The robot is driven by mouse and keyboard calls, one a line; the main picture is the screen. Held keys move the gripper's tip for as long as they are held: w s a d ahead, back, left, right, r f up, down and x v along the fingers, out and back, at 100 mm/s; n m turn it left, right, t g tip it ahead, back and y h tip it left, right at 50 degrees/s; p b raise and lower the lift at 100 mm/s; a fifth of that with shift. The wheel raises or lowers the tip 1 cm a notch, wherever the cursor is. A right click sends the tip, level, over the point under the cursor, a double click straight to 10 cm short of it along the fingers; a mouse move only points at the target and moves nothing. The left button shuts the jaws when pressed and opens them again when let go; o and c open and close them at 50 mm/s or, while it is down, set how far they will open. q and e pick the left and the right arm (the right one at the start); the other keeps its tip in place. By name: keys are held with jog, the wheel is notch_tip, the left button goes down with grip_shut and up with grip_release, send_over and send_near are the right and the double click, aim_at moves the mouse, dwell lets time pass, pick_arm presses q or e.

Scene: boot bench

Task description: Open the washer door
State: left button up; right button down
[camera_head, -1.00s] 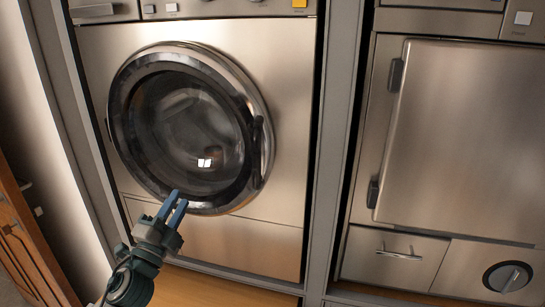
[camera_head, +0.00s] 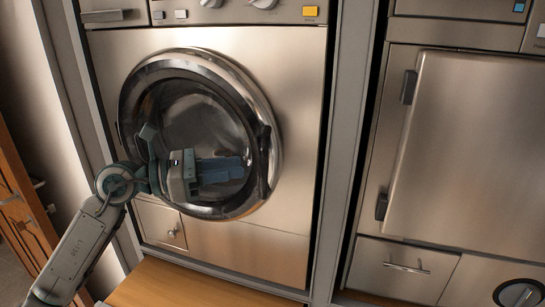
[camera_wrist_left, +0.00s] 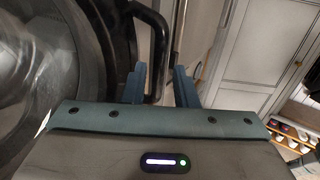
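The washer door (camera_head: 190,108) is a round dark glass door with a metal ring, and it looks closed on the steel washer front (camera_head: 296,130). Its black handle (camera_head: 265,155) is on the right side of the ring. My left gripper (camera_head: 243,169) is in front of the lower part of the glass, with its blue fingers pointing right toward the handle. In the left wrist view, the two fingers (camera_wrist_left: 159,80) are apart, and the curved black handle (camera_wrist_left: 160,40) shows ahead in the gap between them. I cannot tell whether they touch it. My right gripper is not in view.
A second steel appliance with a flat door (camera_head: 470,150) stands at the right, beyond a grey upright frame (camera_head: 350,130). A wooden ledge (camera_head: 185,288) runs below the washer. A brown wooden cabinet (camera_head: 25,215) is at the far left.

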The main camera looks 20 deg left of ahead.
aim_at(272, 162)
pick_arm(q)
jog(key=shift+p+x, duration=2.15)
jog(key=shift+x, duration=2.35)
grip_shut()
